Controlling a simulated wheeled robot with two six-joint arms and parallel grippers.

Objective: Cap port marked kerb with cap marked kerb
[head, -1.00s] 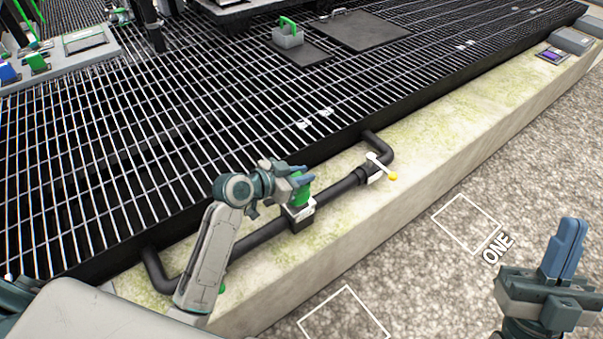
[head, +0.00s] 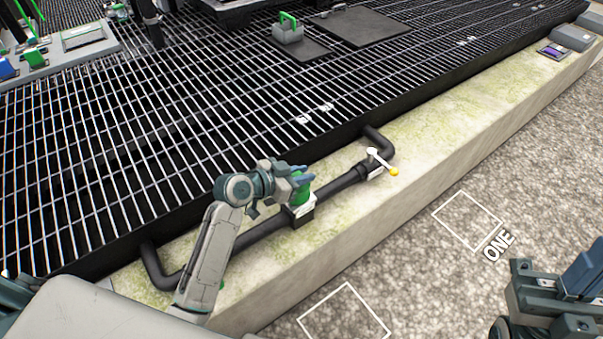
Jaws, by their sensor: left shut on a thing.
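A black pipe (head: 260,231) runs along the mossy concrete kerb, with a valve with a white lever and yellow knob (head: 393,171) toward its right end. A port with a pale collar (head: 299,212) stands up from the middle of the pipe. My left gripper (head: 300,176) is shut on a green cap (head: 301,193), which sits at the top of this port. I cannot tell whether the cap is fully seated, and no marking on it is readable. My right gripper (head: 577,275) is at the lower right over the gravel, partly cut off by the frame; its jaws are unclear.
A black grating (head: 150,140) lies behind the kerb (head: 420,150). A grey block with a green handle (head: 288,30) stands on it. A tray with blue and green pieces (head: 70,45) is at upper left. White squares, one labelled ONE (head: 467,222), mark open gravel.

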